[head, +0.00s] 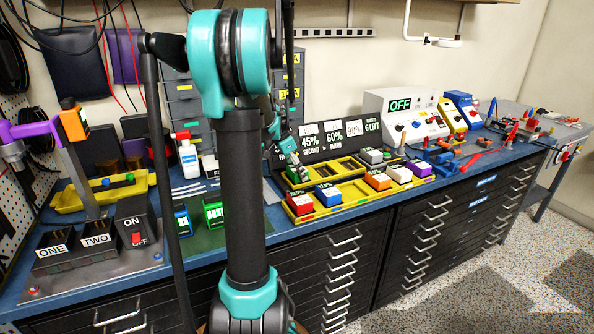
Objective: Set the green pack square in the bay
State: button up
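A green pack (299,174) is at the left end of the back row of the yellow-edged tray (350,206). It is small and partly hidden, so I cannot tell whether it sits square in a bay. My gripper (290,157) is just above and behind it, largely hidden by my own arm. I cannot see whether the fingers touch the pack or whether they are open. Dark empty bays (340,169) lie to the right of the green pack. A second green-faced block (213,213) stands on the green mat left of my arm.
A grey-white pack (372,156) is in the back row. A black sign (335,140) stands behind. A grey OFF box (402,108) is further right.

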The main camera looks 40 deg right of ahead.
jog(key=o, duration=1.5)
jog(key=shift+f, duration=0.1)
jog(key=shift+c, duration=0.2)
jog(key=v, duration=1.2)
